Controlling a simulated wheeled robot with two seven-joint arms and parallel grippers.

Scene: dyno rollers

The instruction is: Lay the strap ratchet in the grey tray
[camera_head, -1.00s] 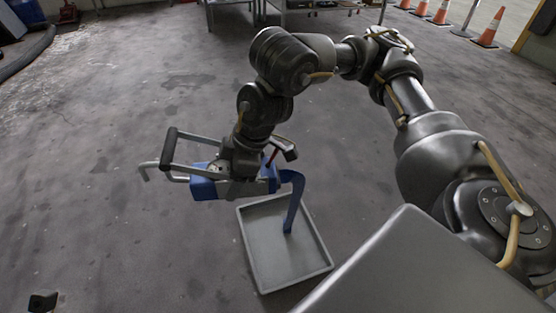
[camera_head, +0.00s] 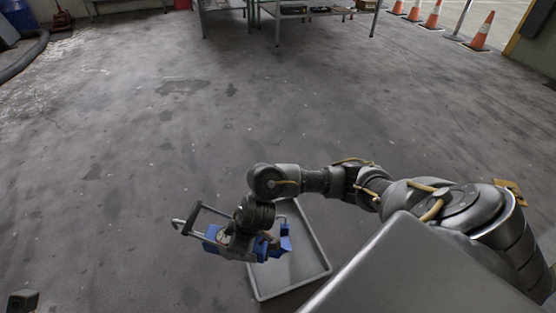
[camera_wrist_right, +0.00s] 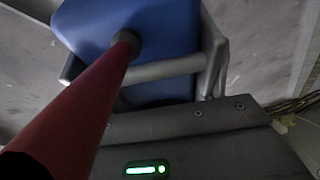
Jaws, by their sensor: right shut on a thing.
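The strap ratchet (camera_head: 212,238) has a blue body and a grey handle frame with a dark grip, and a blue strap end (camera_head: 285,238). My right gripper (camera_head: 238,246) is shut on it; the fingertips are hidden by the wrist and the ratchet. The body and handle stick out left of the grey tray (camera_head: 318,262), and the strap end is over the tray's left part. I cannot tell whether it touches the tray. The right wrist view shows the blue body (camera_wrist_right: 160,85) and a grey bar close up behind a red rod. My left gripper is not in view.
The tray is on the bare concrete floor (camera_head: 130,180), with its far end partly behind my right arm. Metal benches (camera_head: 315,14) stand at the back, and orange cones (camera_head: 480,30) at the back right. A small dark object (camera_head: 22,301) is at the lower left.

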